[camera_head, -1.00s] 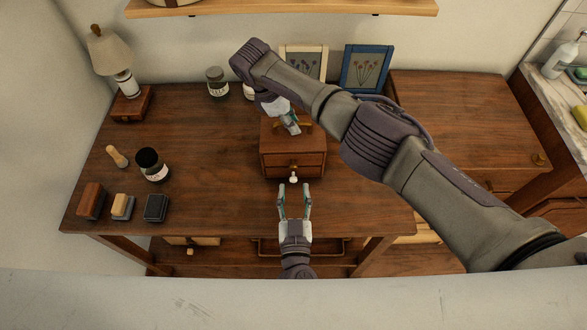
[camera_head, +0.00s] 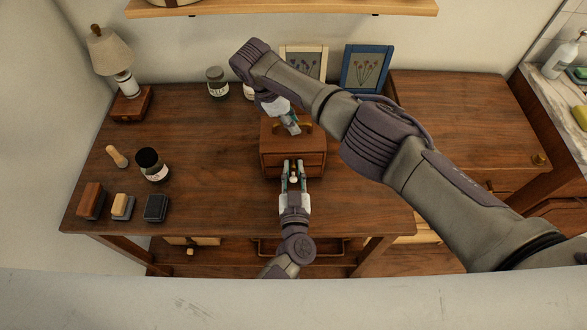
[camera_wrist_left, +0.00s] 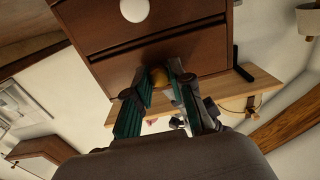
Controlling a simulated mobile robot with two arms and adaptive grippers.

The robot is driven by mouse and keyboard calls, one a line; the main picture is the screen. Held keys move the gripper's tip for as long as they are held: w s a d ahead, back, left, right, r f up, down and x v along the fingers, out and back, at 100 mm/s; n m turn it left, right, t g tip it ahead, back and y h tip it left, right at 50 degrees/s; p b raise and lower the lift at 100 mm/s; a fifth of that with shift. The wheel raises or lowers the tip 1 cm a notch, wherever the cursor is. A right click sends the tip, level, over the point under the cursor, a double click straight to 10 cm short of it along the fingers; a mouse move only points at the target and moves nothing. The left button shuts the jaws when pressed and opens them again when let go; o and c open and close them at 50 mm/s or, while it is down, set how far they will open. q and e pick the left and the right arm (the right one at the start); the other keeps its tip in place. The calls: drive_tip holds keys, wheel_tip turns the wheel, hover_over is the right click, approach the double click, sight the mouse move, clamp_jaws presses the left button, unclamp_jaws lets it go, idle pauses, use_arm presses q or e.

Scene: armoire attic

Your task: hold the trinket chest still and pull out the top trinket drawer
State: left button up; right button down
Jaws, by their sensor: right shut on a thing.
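The trinket chest (camera_head: 277,147) is a small brown wooden box with two stacked drawers and a carrying handle (camera_head: 307,127) on top. My right gripper (camera_head: 294,129) is shut on that handle from above. The other drawer's white knob (camera_wrist_left: 134,10) is clear of the fingers. Both drawers look closed.
A dark jar (camera_head: 152,165), a brush (camera_head: 117,156) and several blocks (camera_head: 122,207) stand on the table's left side. A lamp (camera_head: 125,80) is at the back left. Framed pictures (camera_head: 366,69) stand behind my right arm. The table in front of the chest is clear.

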use_arm(q)
clamp_jaws()
drive_tip(key=shift+s, duration=0.3)
drive_tip(key=s, duration=0.7)
drive_tip(key=shift+s+d, duration=0.15)
drive_tip(key=shift+s, duration=0.25)
use_arm(e)
drive_tip(key=shift+w, duration=0.1)
use_arm(q)
drive_tip(key=o, duration=0.8)
unclamp_jaws()
drive_tip(key=shift+w, duration=0.1)
drive_tip(key=shift+c, duration=0.2)
